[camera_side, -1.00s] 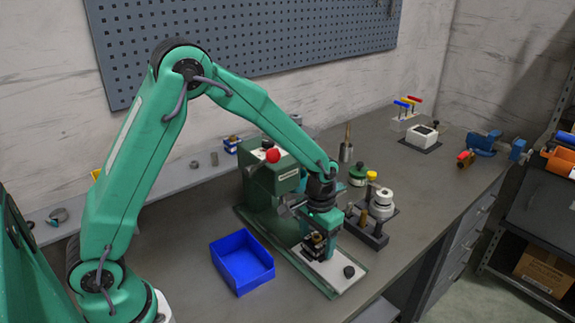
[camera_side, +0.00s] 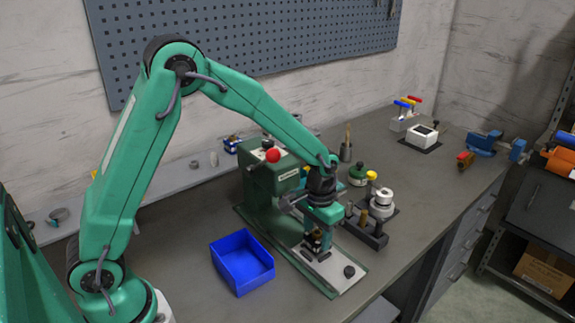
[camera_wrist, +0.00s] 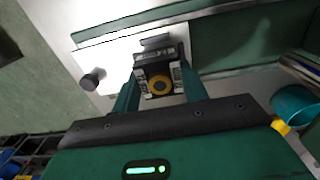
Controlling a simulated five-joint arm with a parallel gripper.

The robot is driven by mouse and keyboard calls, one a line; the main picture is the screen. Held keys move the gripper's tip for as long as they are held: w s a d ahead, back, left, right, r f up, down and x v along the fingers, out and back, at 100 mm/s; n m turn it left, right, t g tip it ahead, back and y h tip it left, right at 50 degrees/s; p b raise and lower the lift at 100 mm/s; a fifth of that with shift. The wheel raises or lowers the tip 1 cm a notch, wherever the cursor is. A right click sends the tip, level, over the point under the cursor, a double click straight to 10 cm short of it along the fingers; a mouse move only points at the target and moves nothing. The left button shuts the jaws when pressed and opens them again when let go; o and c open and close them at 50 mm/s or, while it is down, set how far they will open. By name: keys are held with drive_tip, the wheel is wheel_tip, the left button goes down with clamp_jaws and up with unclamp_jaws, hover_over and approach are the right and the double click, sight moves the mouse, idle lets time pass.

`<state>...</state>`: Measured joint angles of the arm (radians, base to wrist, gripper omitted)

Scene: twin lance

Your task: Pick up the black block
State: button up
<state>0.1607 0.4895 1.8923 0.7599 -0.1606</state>
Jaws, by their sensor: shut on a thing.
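The black block (camera_wrist: 160,74), with a yellow ring on its face and pale label-like marks, sits between the two fingers of my gripper (camera_wrist: 165,90) in the wrist view. My gripper is shut on it. In the side view my gripper (camera_side: 318,243) points down over the pale plate of the green machine, with the dark block (camera_side: 312,241) partly hidden at its fingertips. I cannot tell for sure whether the block is clear of the plate.
The green machine (camera_side: 265,188) with a red knob (camera_side: 273,155) stands behind my gripper. A small black knob (camera_side: 349,271) is on the plate (camera_side: 328,268). An open blue bin (camera_side: 243,277) lies to the left. A dark fixture with white discs (camera_side: 381,202) stands close on the right.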

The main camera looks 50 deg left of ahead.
wheel_tip(320, 180, up, 3)
drive_tip(key=shift+f, duration=0.15)
drive_tip(key=s+d+r, duration=0.6)
drive_tip(key=s+d, duration=0.1)
drive_tip(key=d, duration=0.2)
drive_tip(key=shift+s+r, duration=0.25)
drive_tip(key=shift+r, duration=0.15)
drive_tip(key=shift+s+a, duration=0.1)
drive_tip(key=s+a+f+n, duration=0.1)
drive_tip(key=s+a+n, duration=0.3)
drive_tip(key=s, duration=1)
drive_tip(key=shift+s+a, duration=0.2)
drive_tip(key=shift+a, duration=1.05)
drive_tip(key=shift+a+f, duration=0.1)
drive_tip(key=shift+f, duration=0.05)
drive_tip(key=w+a+f, duration=0.2)
drive_tip(key=a, duration=0.1)
drive_tip(key=w+a+f, duration=0.1)
drive_tip(key=a+f, duration=0.1)
drive_tip(key=a, duration=0.1)
drive_tip(key=w+a+f, duration=0.2)
drive_tip(key=a, duration=0.2)
drive_tip(key=shift+w+f, duration=0.35)
drive_tip(key=shift+f, duration=0.05)
drive_tip(key=shift+f, duration=0.1)
